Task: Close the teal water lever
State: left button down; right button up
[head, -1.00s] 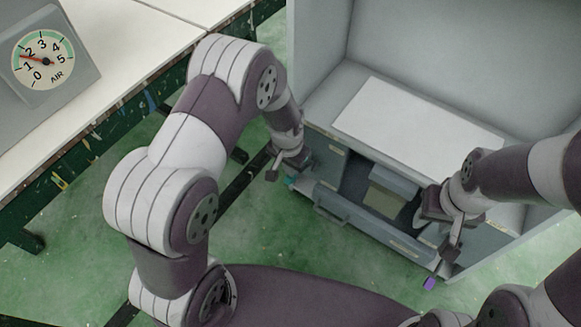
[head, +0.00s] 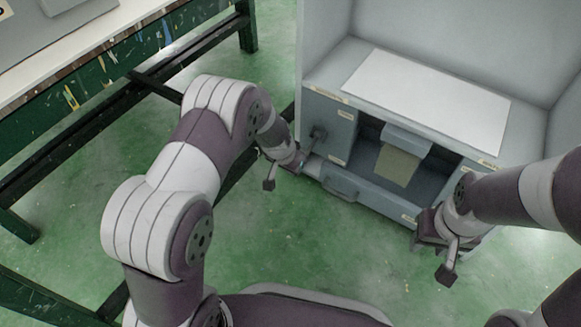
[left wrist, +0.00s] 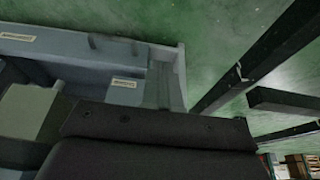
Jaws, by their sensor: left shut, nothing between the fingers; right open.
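I cannot make out a clearly teal lever. A dark grey fitting (head: 318,133) sticks out from the left front panel of the grey cabinet (head: 330,115) in the head view. A small pale bluish piece shows below it, partly hidden by my left gripper. My left gripper (head: 281,174) is shut and empty, low in front of the cabinet's left corner, below and left of the fitting. My right gripper (head: 445,262) is open and empty, in front of the cabinet's right side. The left wrist view shows the cabinet front (left wrist: 100,45) at a steep angle, with no lever clearly visible.
A white sheet (head: 430,98) lies on the cabinet top. A grey box with a beige face (head: 397,165) sits in the recess, above a low front ledge with a handle (head: 340,188). A paint-spattered green table (head: 75,95) stands at left.

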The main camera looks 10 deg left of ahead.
pick_arm(q)
jog(key=shift+f, duration=0.2)
pick_arm(e)
jog(key=shift+f, duration=0.1)
pick_arm(q)
jog(key=shift+r+p, duration=0.75)
pick_arm(e)
jog(key=shift+r, duration=0.6)
